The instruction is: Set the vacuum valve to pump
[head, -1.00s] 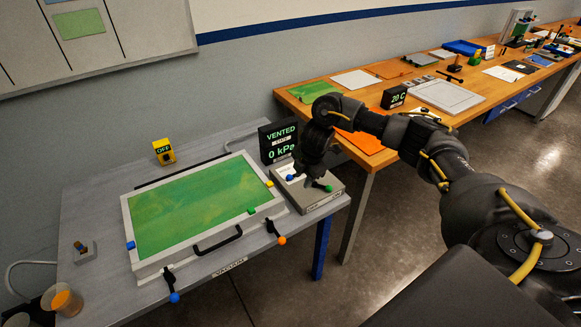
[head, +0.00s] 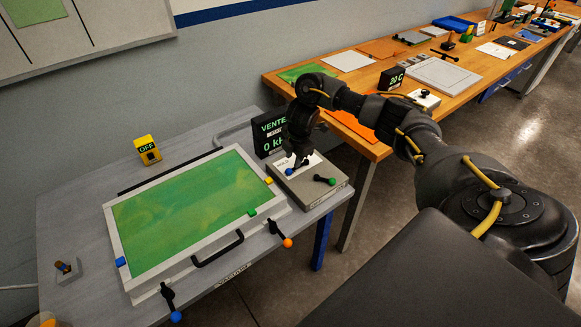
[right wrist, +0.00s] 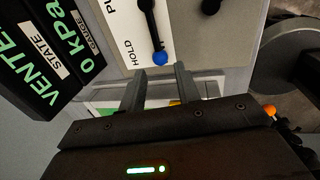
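The grey valve box (head: 318,184) stands at the right end of the grey table. My right gripper (head: 299,165) is just above the box at the blue-knobbed lever. In the right wrist view its two fingers are apart, and the blue knob (right wrist: 160,58) shows just beyond the fingertips, between their lines, near the "HOLD" label (right wrist: 137,53). Part of the "PU…" label is cut off. My left gripper is out of view.
A display (head: 269,134) reading "VENTED, 0 kPa" stands close behind the box. A framed green panel (head: 187,208) fills the table's middle, with an orange-knobbed lever (head: 287,242) at its right. A wooden bench (head: 374,149) lies beyond on the right.

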